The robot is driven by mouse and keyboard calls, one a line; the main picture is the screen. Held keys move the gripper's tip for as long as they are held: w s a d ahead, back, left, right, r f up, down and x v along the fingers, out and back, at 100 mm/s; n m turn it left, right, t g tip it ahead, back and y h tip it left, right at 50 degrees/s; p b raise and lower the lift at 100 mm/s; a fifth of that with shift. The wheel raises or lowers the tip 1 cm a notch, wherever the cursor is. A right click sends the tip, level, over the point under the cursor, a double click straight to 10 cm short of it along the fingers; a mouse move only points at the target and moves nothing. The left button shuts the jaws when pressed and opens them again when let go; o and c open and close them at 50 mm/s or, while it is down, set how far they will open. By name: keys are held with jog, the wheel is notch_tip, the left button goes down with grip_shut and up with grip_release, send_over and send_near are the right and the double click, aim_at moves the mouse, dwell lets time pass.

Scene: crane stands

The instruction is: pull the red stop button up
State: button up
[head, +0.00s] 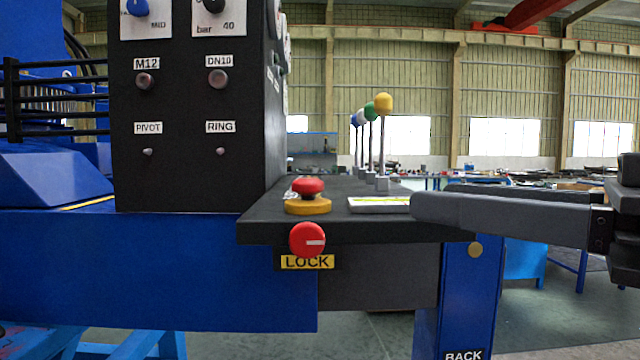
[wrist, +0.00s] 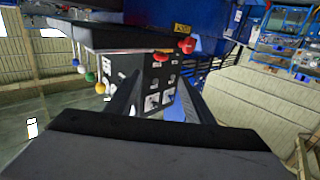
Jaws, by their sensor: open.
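The red stop button (head: 308,187) is a mushroom head on a yellow base, standing on the dark shelf of the stand, left of centre in the head view. In the wrist view the stop button (wrist: 161,57) shows small, just beyond the fingers and partly under the shelf edge. My gripper (head: 428,200) comes in from the right, its fingers pointing left. It is open and empty, with its tips well to the right of the button and apart from it. In the wrist view my gripper (wrist: 155,88) has its two fingers spread apart.
A red rotary knob (head: 307,239) above a yellow LOCK label is on the shelf front, below the button. A tall black panel (head: 190,105) stands left. Levers with coloured balls (head: 383,104) rise behind a pale plate (head: 380,204). Open air lies in front of the shelf.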

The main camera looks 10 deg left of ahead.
aim_at(318, 184)
jog(key=x, duration=1.6)
jog(key=shift+a+r, duration=0.1)
jog(key=shift+a, duration=0.25)
